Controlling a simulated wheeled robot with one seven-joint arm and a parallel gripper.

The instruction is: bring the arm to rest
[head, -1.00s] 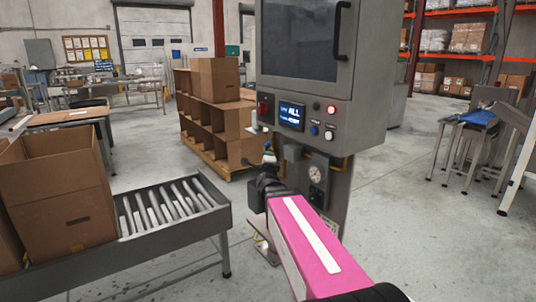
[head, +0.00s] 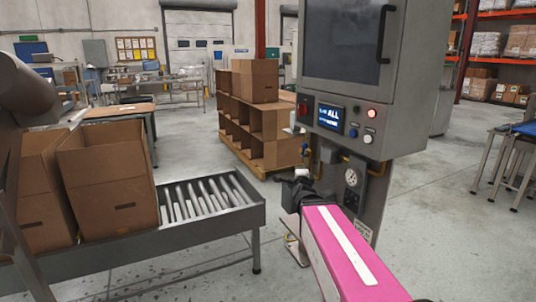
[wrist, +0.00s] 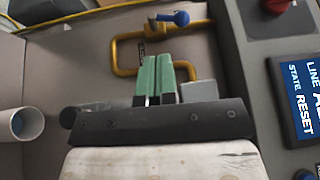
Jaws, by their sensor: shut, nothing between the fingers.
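My arm, with a pink link, reaches forward to the front of a grey control cabinet (head: 345,85) in the head view. My gripper is small and partly hidden there, so its fingers show best in the wrist view. In that view its two green fingertips (wrist: 157,75) lie together with nothing between them. They point toward a yellow pipe (wrist: 125,55) on a grey surface. I cannot tell whether they touch it. A valve with a blue handle (wrist: 180,18) sits just above the fingertips.
A red lamp (head: 372,113) is lit. A roller conveyor (head: 215,215) with open cardboard boxes (head: 110,190) stands left. Bare floor (head: 440,200) lies at right.

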